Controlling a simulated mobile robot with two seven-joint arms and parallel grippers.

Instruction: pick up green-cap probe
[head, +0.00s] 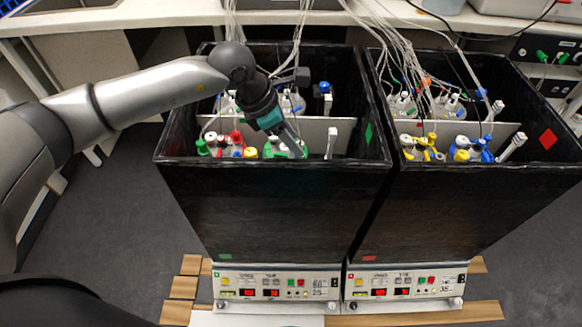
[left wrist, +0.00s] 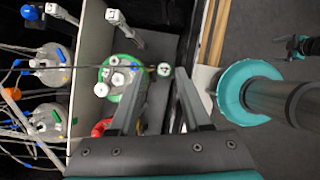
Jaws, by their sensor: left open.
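My left gripper (head: 299,150) is open and points down into the front compartment of the left black shaker box (head: 270,205). In the left wrist view its two fingers (left wrist: 162,85) stand apart. A small round probe top with a green rim (left wrist: 163,70) shows between and just beyond the fingertips, with no visible grip on it. To its left is a flask with a large green cap ring (left wrist: 108,98) and white ports. In the head view, green caps (head: 270,149) sit beside the fingers, which partly hide that spot.
A red cap (left wrist: 102,127) is close to the left finger. A grey divider (head: 315,130) splits the box, and a white upright holder (head: 332,140) stands right of the gripper. Tubes hang from above. A second box (head: 470,200) adjoins on the right.

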